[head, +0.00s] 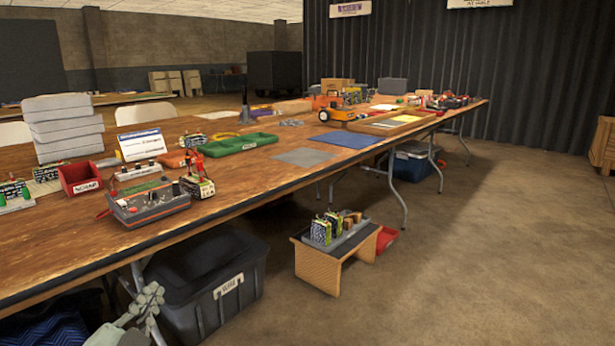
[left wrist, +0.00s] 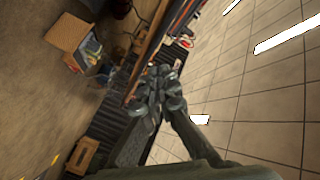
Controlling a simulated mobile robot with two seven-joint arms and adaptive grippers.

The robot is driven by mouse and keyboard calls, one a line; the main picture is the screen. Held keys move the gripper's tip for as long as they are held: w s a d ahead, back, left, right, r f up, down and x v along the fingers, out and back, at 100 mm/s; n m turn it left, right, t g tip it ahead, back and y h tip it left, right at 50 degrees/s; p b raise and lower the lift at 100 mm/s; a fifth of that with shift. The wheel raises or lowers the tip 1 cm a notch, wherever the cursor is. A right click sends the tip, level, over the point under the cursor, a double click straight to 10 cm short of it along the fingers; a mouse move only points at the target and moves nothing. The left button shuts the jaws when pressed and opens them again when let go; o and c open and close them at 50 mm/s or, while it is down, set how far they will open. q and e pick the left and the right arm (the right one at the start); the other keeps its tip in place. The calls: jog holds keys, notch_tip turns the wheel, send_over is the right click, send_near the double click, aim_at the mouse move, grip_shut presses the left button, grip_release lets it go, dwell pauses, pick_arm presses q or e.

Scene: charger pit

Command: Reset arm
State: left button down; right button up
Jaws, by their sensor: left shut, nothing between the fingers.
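My left gripper (head: 148,300) shows at the bottom left of the head view, beside the front edge of the long wooden table (head: 250,185) and below its top. In the left wrist view the left gripper (left wrist: 160,92) is shut, with its fingers together and nothing between them. The wrist view is turned on its side, with the ceiling at right and the floor at left. My right gripper is in neither view.
A grey control box (head: 150,203), a red bin (head: 80,178) and a green tray (head: 238,145) stand on the table. A black lidded tote (head: 205,285) sits under it. A small wooden stand (head: 320,270) holds several batteries.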

pick_arm(q)
jog(key=s+d+f+n+g+h, duration=0.1)
jog(key=s+d+f+n+g, duration=0.15)
jog(key=s+f+g, duration=0.45)
jog(key=s+d+f+n+g, duration=0.1)
jog(key=s+f+n+g, duration=0.25)
jog(key=s+f, duration=0.75)
jog(key=s+a+f+g+p, duration=0.1)
jog(key=a+f+g+p, duration=0.1)
jog(key=f, duration=0.4)
jog(key=a+f+g+p, duration=0.1)
jog(key=a+f+p, duration=0.2)
jog(key=f, duration=0.4)
jog(key=shift+s+f+n+g+y+p, duration=0.2)
jog(key=shift+s+n+g+y+p, duration=0.1)
jog(key=shift+s+n+g+p, duration=0.1)
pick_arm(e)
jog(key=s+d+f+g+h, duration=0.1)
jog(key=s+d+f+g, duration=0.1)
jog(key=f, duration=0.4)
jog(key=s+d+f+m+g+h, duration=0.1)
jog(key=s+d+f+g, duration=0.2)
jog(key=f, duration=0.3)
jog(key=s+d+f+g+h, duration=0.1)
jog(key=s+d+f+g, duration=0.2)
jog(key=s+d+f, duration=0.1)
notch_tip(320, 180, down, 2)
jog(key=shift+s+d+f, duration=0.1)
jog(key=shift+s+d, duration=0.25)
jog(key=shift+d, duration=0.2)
